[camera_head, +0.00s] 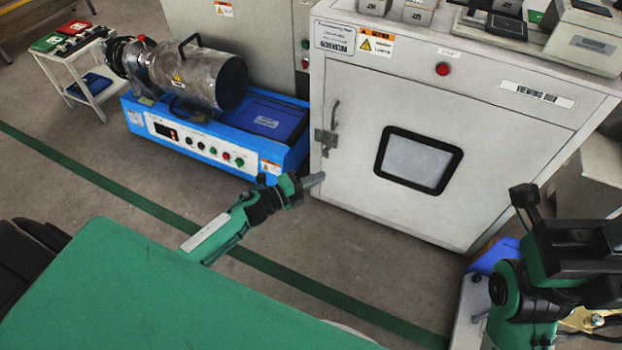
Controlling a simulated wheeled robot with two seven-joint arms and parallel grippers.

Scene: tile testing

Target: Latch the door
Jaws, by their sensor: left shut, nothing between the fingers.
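The door (350,198) is the light grey front panel of a large cabinet, with a dark-framed window (418,161) in it. It looks flush with the cabinet front. The metal latch (327,138) with its upright handle sits on the door's left edge. My left gripper (314,180) is shut and empty. In the picture it lies just below the latch, over the door's lower left edge; I cannot tell how far in front of the door it is. My right arm shows at the lower right, but its fingertips cannot be made out clearly.
A blue machine (190,140) with a metal drum stands left of the cabinet. A white side table (85,70) stands at the far left. Grey boxes lie on the cabinet top. A green surface (150,300) fills the lower left.

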